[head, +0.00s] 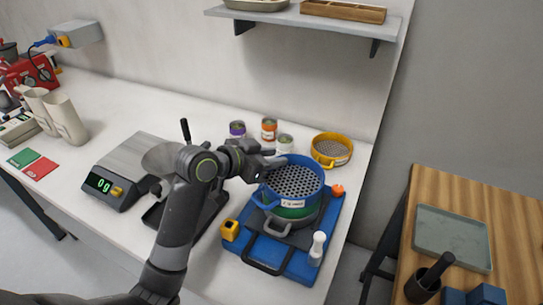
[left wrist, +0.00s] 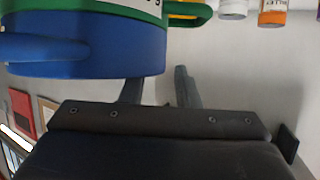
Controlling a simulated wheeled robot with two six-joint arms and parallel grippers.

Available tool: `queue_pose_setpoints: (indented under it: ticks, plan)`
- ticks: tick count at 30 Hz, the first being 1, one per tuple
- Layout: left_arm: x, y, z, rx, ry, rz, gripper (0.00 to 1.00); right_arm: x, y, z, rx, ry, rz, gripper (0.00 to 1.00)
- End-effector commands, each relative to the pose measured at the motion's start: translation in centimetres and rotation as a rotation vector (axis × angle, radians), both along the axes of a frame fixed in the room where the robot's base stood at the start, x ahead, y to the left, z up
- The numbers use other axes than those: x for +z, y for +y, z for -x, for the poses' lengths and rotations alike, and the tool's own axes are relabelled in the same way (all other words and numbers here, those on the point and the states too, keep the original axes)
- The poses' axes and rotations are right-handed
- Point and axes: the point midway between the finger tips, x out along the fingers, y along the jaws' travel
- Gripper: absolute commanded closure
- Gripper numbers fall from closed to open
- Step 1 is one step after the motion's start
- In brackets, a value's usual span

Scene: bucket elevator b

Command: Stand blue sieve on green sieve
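The blue sieve (head: 311,188) has a perforated floor and stands upright on the green sieve (head: 287,212). Only a band of the green sieve shows under it, beside a white label. My left gripper (head: 272,164) is at the blue sieve's back-left rim. In the left wrist view, my left gripper's fingers (left wrist: 158,92) are apart with nothing visible between them. The blue sieve (left wrist: 110,48) is beside them, with the green sieve (left wrist: 125,8) and its green handle above it in the picture. My right gripper is not in view.
The stack stands on a blue shaker base (head: 298,265) with a grey pan handle in front. A yellow sieve (head: 332,150) and several small jars (head: 269,128) stand behind. A scale (head: 118,175) is at left. A white bottle (head: 317,248) is at the base's front right.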

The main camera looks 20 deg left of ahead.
Motion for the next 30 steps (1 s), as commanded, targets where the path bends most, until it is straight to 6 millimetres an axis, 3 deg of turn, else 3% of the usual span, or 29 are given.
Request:
queue_pose_setpoints:
  ticks: [6,10,30]
  plan:
    - [0.2,0.0,0.0,0.0,-0.001,0.0,0.71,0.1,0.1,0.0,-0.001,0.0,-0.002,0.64]
    - [1.6,0.0,-0.1,-0.001,-0.005,-0.001,0.71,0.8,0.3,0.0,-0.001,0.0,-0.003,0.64]
    - [5.1,5.7,7.2,0.001,-0.002,-0.004,0.71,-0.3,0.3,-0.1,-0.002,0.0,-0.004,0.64]
